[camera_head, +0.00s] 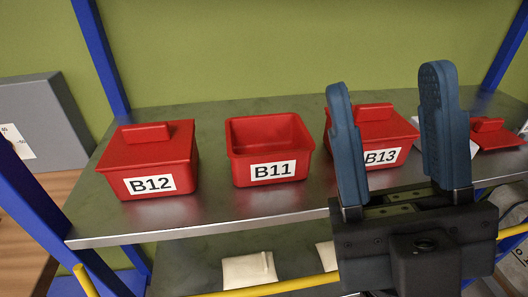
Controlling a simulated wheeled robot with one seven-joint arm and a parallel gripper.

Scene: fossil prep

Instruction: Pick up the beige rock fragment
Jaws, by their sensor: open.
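My gripper (388,88) is at the right of the view, its two blue fingers pointing up and spread apart. It is open, with nothing between the fingers. It stands in front of the metal shelf and covers part of the bin B13 (378,148). I cannot make out a beige rock fragment for certain. A pale beige piece (246,271) lies on the lower shelf, and another (326,256) is partly hidden by my gripper; they look flat, and I cannot tell whether either is rock. The inside floor of the open bin B11 (269,149) is not clearly visible.
On the metal shelf (220,206), the red bin B12 (150,160) is lidded, as is B13. A loose red lid (489,134) lies at the far right. A yellow rail (290,286) runs below. Blue posts (103,62) frame the shelf. A grey box (45,120) stands left.

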